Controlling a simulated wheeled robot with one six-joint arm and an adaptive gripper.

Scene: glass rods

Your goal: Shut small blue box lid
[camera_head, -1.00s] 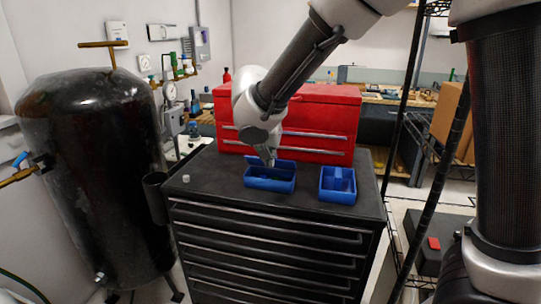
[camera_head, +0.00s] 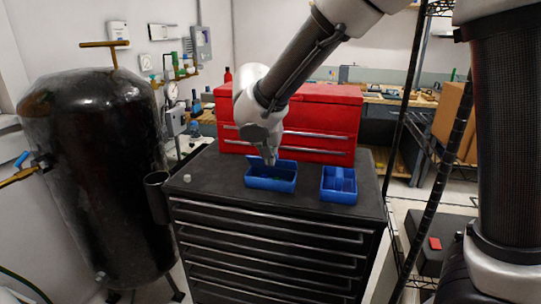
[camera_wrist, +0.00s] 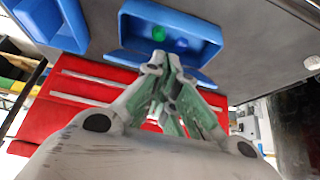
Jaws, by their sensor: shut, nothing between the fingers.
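A blue box (camera_head: 262,185) stands on the dark cabinet top, with its lid (camera_head: 288,168) raised at the back. The wrist view shows the box (camera_wrist: 205,32) open, with a green and a blue item inside. My gripper (camera_head: 270,162) is at the back of this box, by the raised lid. In the wrist view the gripper (camera_wrist: 162,62) is shut and empty, its fingertips close to the box's edge on the lid side. I cannot tell whether they touch the lid. A second blue box (camera_head: 338,197), with a divider, stands to the right.
A red tool chest (camera_head: 325,115) stands close behind the boxes. A small pale object (camera_head: 187,178) lies at the left on the cabinet top (camera_head: 215,180). A black tank (camera_head: 90,170) stands left, and wire shelving (camera_head: 440,165) stands right. The front strip of the cabinet top is clear.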

